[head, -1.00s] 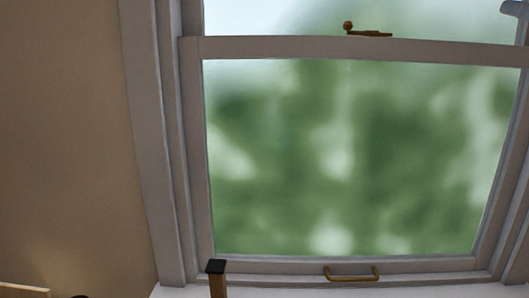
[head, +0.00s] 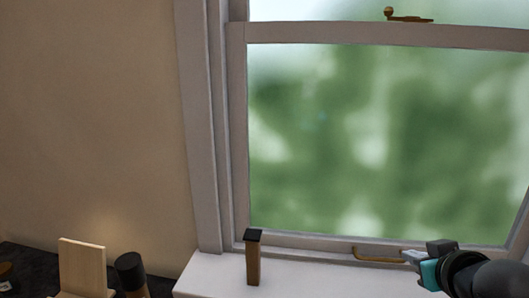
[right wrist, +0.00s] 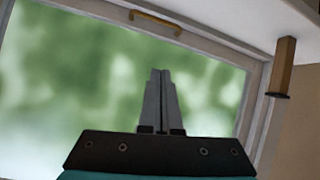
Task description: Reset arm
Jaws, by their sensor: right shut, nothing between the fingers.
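My right gripper (head: 410,257) comes in at the lower right of the head view, in front of the bottom of the window. Its tips appear beside the right end of the brass handle (head: 376,255); I cannot tell whether they touch. In the right wrist view my right gripper (right wrist: 161,73) has its two fingers together with nothing between them. The handle (right wrist: 155,21) shows above the fingertips there, apart from them in the picture. My left gripper is not in view.
The window (head: 350,140) has a brass latch (head: 408,17) on its middle rail. A brown post with a black cap (head: 253,262) stands on the white sill (head: 215,275). A pale wooden piece (head: 83,268) and a dark cylinder (head: 130,272) stand at lower left.

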